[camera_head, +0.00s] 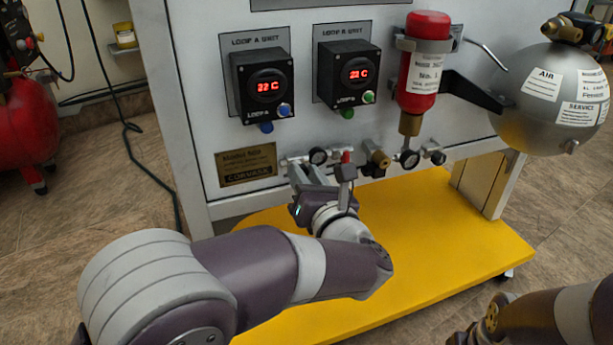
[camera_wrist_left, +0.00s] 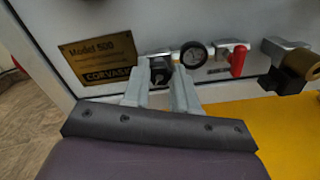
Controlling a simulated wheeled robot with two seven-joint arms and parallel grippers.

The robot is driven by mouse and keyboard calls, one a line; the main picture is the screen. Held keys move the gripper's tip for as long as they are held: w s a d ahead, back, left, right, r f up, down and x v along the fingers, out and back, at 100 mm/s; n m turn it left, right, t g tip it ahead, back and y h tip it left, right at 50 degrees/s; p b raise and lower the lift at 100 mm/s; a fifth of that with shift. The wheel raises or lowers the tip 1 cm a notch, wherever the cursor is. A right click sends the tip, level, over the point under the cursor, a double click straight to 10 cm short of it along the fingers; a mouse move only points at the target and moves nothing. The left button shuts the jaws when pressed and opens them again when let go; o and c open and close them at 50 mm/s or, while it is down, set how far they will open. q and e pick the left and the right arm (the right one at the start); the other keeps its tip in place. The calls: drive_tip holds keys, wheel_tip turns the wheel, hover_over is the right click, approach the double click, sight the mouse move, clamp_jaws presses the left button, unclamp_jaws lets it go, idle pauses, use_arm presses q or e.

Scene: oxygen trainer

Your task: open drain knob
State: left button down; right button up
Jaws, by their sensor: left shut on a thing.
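The black drain knob (camera_wrist_left: 160,70) is at the left end of the pipe row, low on the panel, just right of the brass plate. My left gripper (camera_head: 304,170) reaches up to the panel from below. In the left wrist view its two grey fingers (camera_wrist_left: 160,88) stand on either side of the knob, shut on it. In the head view the fingers and wrist hide most of the knob. My right arm shows at the lower right of the head view, but its gripper is not visible.
Right of the knob are a round gauge (camera_wrist_left: 194,55), a red lever (camera_wrist_left: 237,61) and a brass valve (camera_head: 378,158). A red bottle (camera_head: 424,60) and a grey air tank (camera_head: 550,95) sit above right. A yellow base (camera_head: 430,240) lies below.

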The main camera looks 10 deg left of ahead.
use_arm(q)
drive_tip(key=n, duration=0.6)
drive_tip(key=shift+f+n, duration=0.1)
drive_tip(key=shift+n, duration=0.3)
idle(0.4)
drive_tip(key=c, duration=0.9)
unclamp_jaws()
drive_tip(key=shift+s, duration=0.1)
drive_tip(key=p+v, duration=0.6)
drive_tip(key=v, duration=0.6)
drive_tip(key=shift+s+d, duration=0.15)
drive_tip(key=shift+s, duration=0.1)
